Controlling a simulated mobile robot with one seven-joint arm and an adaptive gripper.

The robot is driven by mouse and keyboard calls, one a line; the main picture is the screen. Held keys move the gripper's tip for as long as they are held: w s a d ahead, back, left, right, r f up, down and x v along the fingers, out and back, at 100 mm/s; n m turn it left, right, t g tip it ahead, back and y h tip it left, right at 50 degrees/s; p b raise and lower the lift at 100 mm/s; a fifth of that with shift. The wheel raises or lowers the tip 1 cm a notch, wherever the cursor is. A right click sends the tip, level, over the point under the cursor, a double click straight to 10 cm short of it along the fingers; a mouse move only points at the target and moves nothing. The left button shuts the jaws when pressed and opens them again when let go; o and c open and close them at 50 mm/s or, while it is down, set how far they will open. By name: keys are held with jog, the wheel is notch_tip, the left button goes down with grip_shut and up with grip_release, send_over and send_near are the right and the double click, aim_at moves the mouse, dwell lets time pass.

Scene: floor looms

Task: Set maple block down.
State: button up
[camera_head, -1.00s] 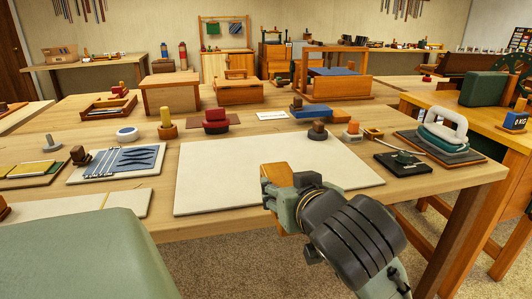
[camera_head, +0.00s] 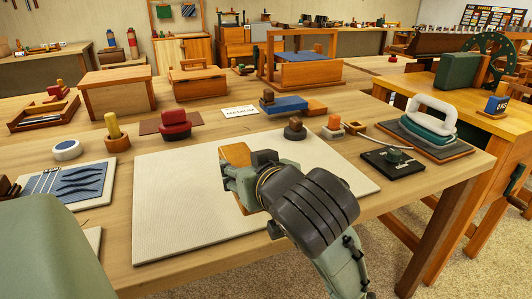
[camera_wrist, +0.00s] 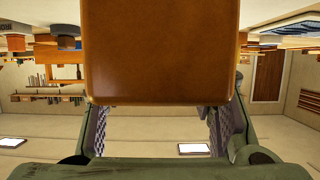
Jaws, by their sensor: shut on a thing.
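The maple block (camera_head: 236,153) is orange-brown and shows beyond my gripper in the head view. In the wrist view the maple block (camera_wrist: 160,50) fills the upper middle, its smooth face toward the camera. My gripper (camera_head: 238,175) is shut on it, with a ridged finger pad at either side in the wrist view. The block is over the pale ribbed mat (camera_head: 180,215) on the workbench. Whether it touches the mat or hangs above it I cannot tell; my gripper hides its lower part.
At the mat's far edge stand a dark round knob (camera_head: 295,129) and a small orange-topped piece (camera_head: 334,124). A blue-topped block (camera_head: 290,104) and a red stamp-like piece (camera_head: 174,122) are behind. A black plate (camera_head: 393,162) lies right. The mat's left half is clear.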

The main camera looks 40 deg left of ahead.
jog(key=shift+w+a+r+p, duration=0.15)
jog(key=shift+w+p, duration=0.65)
jog(key=shift+p, duration=0.5)
jog(key=shift+w+d+r+p, duration=0.15)
jog(key=shift+w+p, duration=0.6)
jog(key=shift+p, duration=0.55)
jog(key=w+p, duration=0.2)
jog(key=w, duration=0.2)
jog(key=w+f+p, duration=0.1)
jog(key=w+p, duration=0.1)
jog(key=w, duration=0.2)
jog(key=w+f+p, duration=0.1)
jog(key=w+p, duration=0.1)
jog(key=w, duration=0.2)
jog(key=shift+a+p, duration=0.15)
jog(key=shift+p, duration=0.2)
jog(key=shift+w+f, duration=0.1)
jog(key=shift+f, duration=0.15)
jog(key=shift+f+p, duration=0.3)
jog(key=shift+f, duration=1.3)
jog(key=shift+f, duration=0.2)
jog(key=o, duration=1.5)
jog(key=shift+c, duration=0.2)
